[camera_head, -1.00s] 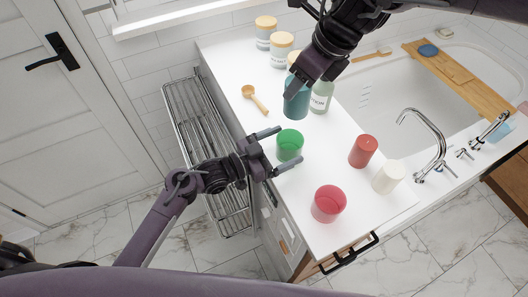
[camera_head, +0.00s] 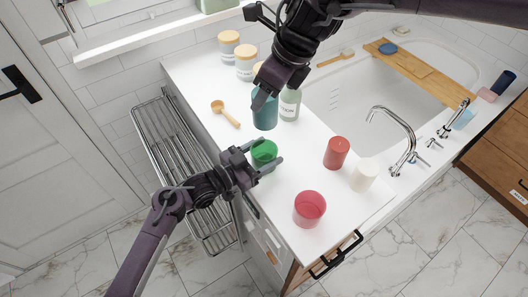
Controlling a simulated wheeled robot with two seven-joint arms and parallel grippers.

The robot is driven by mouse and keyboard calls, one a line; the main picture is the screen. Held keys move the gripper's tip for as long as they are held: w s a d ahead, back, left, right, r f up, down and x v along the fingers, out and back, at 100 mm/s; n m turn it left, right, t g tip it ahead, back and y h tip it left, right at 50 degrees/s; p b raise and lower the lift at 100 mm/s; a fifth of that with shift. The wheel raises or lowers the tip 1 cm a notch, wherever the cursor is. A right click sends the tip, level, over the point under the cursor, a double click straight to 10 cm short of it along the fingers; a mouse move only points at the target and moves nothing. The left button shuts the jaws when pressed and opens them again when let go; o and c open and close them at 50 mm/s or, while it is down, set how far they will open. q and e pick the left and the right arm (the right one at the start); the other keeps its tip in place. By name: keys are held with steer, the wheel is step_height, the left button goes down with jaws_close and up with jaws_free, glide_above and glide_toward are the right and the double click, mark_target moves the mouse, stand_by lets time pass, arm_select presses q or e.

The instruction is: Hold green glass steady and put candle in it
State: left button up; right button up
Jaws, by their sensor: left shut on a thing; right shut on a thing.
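The green glass (camera_head: 264,152) stands upright on the white counter. My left gripper (camera_head: 259,158) is shut on it, with one finger on each side. A teal cylindrical candle (camera_head: 265,113) is in my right gripper (camera_head: 266,92), which is shut on its upper part from above. The candle is upright, behind the green glass and apart from it. I cannot tell whether its base touches the counter. The gripper hides part of its top. The inside of the green glass is mostly hard to make out.
On the counter (camera_head: 205,92) stand a red candle (camera_head: 337,153), a white candle (camera_head: 364,175), a red glass (camera_head: 309,209) and a pale green bottle (camera_head: 290,104). A sink basin (camera_head: 350,98) lies right.

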mark_target(267, 130)
steer(key=shift+f, duration=5.75)
steer(key=o, duration=1.2)
steer(key=shift+c, duration=0.2)
steer(key=v, duration=1.2)
